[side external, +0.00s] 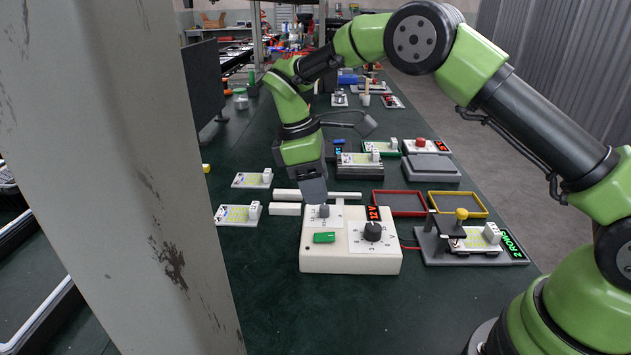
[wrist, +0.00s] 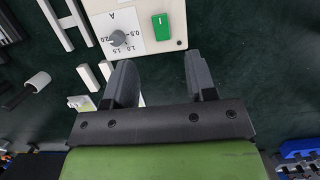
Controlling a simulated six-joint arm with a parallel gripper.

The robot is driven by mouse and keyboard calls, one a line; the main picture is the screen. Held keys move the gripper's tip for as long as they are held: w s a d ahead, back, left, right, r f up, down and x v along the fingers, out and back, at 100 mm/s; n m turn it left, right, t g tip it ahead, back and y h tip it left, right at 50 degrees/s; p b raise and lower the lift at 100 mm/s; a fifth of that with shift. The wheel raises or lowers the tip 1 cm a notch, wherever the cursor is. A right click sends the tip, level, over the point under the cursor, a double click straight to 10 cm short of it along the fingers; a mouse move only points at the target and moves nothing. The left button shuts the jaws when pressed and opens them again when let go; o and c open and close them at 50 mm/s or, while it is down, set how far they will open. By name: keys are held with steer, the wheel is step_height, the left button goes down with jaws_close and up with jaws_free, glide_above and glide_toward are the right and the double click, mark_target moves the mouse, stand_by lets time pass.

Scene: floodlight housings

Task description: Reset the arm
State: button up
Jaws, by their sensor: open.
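My gripper (side external: 314,191) points down just behind and above the small grey knob (side external: 323,211) of a white power supply box (side external: 350,263). In the wrist view its two dark fingers (wrist: 160,78) are apart with nothing between them. The wrist view also shows the knob (wrist: 118,38) on its "A" dial and a green rocker switch (wrist: 160,27), both beyond the fingertips. The box also has a large black knob (side external: 372,231) and a red display (side external: 373,213) reading 12 V. I cannot tell whether a finger touches the box in the side external view.
Loose boards (side external: 238,215) lie at left. A grey press station (side external: 431,170) stands further back. A pillar blocks the left foreground.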

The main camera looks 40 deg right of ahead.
steer(key=s+r+m+t+y, duration=0.1)
steer(key=s+r+m+t, duration=0.2)
steer(key=r, duration=0.4)
steer(key=s+r+m+t+y, duration=0.1)
steer(key=s+r+m, duration=0.1)
steer(key=s+r, duration=0.4)
steer(key=s+r+m+t+y, duration=0.2)
steer(key=s+m+t, duration=0.3)
steer(key=s, duration=0.9)
steer(key=r+m, duration=0.1)
steer(key=m, duration=0.2)
steer(key=shift+s+d, duration=0.35)
steer(key=shift+c, duration=0.2)
